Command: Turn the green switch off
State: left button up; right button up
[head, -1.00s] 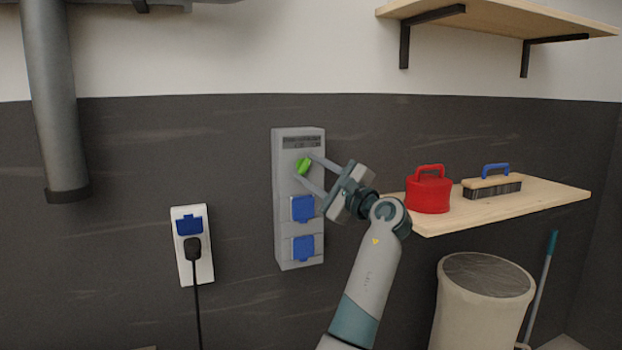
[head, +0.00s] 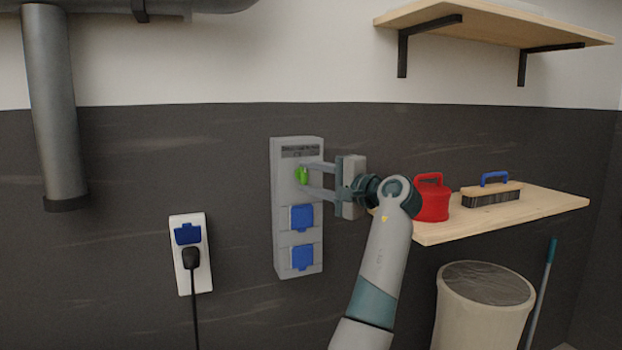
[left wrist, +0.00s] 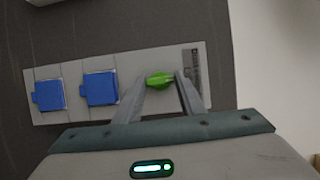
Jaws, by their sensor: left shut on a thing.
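The green switch (head: 302,175) sits in the upper part of a grey wall box (head: 285,225), below its dark label. In the head view it stands close to upright. It also shows in the left wrist view (left wrist: 160,81), between my fingertips. My left gripper (head: 303,176) reaches in from the right, with one finger above and one below the switch, and is shut on it. The left gripper also shows in the left wrist view (left wrist: 160,82). Two blue socket covers (head: 302,217) (head: 302,257) sit below the switch. My right gripper is not in view.
A white socket (head: 205,270) with a black plug (head: 191,258) is left of the box. A wooden shelf (head: 440,236) at right holds a red container (head: 431,204) and a blue-handled brush (head: 491,194). A bin (head: 470,315) stands below. The wall around the box is clear.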

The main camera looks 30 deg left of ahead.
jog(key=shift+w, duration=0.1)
pick_arm(q)
jog(key=o, duration=1)
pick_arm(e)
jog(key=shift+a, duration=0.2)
pick_arm(q)
jog(key=shift+o, duration=0.2)
jog(key=shift+d, duration=0.15)
jog(key=shift+s+d, duration=0.1)
jog(key=shift+d, duration=0.15)
jog(key=b+v, duration=0.3)
jog(key=v, duration=1.3)
jog(key=shift+s+d, duration=0.15)
jog(key=shift+d, duration=0.1)
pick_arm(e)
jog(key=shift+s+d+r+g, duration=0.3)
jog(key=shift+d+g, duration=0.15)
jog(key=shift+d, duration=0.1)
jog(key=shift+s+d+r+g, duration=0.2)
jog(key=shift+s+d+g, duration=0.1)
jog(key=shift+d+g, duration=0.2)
